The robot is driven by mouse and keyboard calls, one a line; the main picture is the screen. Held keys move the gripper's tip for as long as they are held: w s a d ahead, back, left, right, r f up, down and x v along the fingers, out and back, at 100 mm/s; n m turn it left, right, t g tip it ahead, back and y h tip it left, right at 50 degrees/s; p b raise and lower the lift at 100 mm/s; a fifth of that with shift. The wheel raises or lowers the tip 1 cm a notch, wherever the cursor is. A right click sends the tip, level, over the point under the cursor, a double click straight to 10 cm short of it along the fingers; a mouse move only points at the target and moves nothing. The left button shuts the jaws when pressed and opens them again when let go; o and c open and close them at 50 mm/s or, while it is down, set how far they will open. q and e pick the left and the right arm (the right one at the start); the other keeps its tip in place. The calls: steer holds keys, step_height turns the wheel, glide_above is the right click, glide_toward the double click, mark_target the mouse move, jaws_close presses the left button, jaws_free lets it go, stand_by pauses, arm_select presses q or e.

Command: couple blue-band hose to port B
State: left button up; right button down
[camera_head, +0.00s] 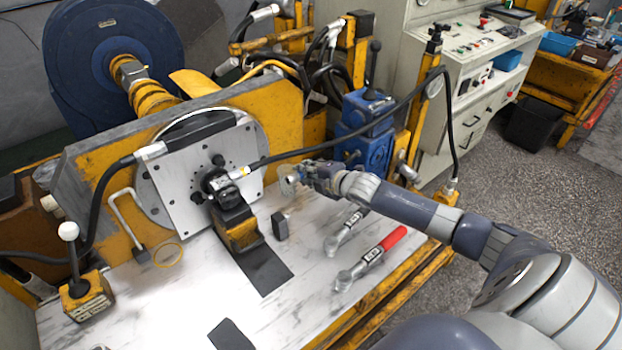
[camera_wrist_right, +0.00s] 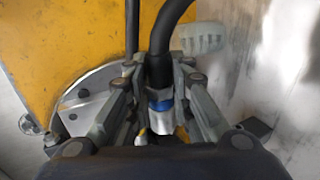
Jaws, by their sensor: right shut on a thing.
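My right gripper (camera_head: 300,176) reaches in from the right, above the bench and to the right of the round steel flange. In the right wrist view its fingers close around the blue-band hose (camera_wrist_right: 160,104), a black hose with a blue band above a silver end fitting. In the head view the band is hidden at the gripper. A fitting with a yellow band (camera_head: 241,172) sits at the dark block in the middle of the flange plate (camera_head: 185,195). I cannot make out a port B label. My left gripper is out of view.
A red-handled wrench (camera_head: 378,251) and a dark-handled one (camera_head: 345,232) lie on the bench right of the motor bracket (camera_head: 240,233). A black hose (camera_head: 400,103) arches behind my right arm. A lever with a white knob (camera_head: 68,231) stands at left.

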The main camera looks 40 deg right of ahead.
steer(key=w+b, duration=0.2)
steer(key=w, duration=0.3)
steer(key=shift+a, duration=0.15)
steer(key=shift+a+r, duration=0.1)
steer(key=a+p, duration=0.3)
steer(key=a, duration=0.7)
steer(key=shift+s+a, duration=0.15)
steer(key=shift+s, duration=0.3)
stand_by(0.3)
steer(key=shift+a+p, duration=0.3)
stand_by(0.5)
stand_by(0.5)
steer(key=shift+a+p, duration=0.4)
steer(key=shift+a, duration=0.25)
stand_by(0.4)
